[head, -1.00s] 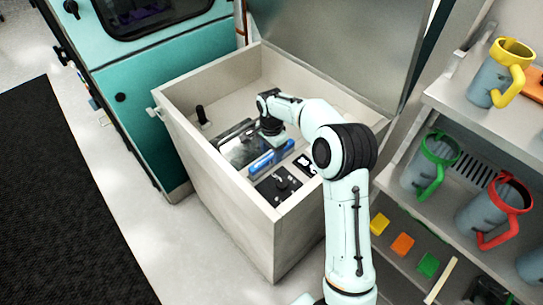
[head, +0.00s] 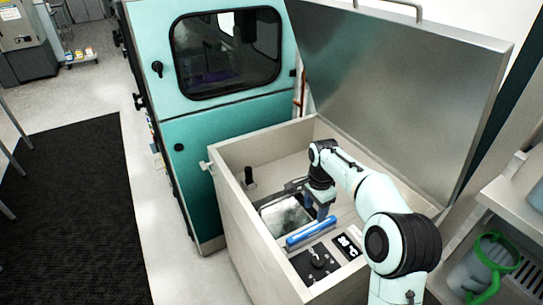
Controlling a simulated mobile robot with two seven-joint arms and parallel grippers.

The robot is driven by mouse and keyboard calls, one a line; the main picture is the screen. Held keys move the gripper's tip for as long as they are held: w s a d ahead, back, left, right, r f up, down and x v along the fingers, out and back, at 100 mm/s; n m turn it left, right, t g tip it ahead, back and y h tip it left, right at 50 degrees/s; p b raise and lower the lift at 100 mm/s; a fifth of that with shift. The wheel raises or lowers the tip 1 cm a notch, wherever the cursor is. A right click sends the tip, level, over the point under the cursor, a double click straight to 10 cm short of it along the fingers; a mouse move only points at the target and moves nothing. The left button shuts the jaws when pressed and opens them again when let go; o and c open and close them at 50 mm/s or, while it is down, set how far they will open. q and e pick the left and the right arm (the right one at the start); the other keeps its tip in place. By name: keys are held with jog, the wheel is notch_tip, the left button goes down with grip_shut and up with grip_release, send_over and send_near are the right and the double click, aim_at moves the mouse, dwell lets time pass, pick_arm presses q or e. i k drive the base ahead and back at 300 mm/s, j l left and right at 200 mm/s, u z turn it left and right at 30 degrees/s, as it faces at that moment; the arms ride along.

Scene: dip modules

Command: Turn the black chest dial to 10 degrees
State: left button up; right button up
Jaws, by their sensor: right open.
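The open chest (head: 238,222) is a pale box with its metal lid raised. Inside, a black panel with a black dial (head: 317,259) lies at the near end. The dial's exact angle is too small to read. My right gripper (head: 321,212) points down inside the chest, beyond the blue handle (head: 311,233) and apart from the dial. It is open, and nothing shows between its fingers. My left gripper is not in view.
The raised lid (head: 400,95) stands behind my right arm. A black upright lever (head: 249,177) is at the chest's left side. A teal cabinet (head: 225,125) stands at the left.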

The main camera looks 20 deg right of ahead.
aim_at(318, 262)
jog(key=k, duration=1)
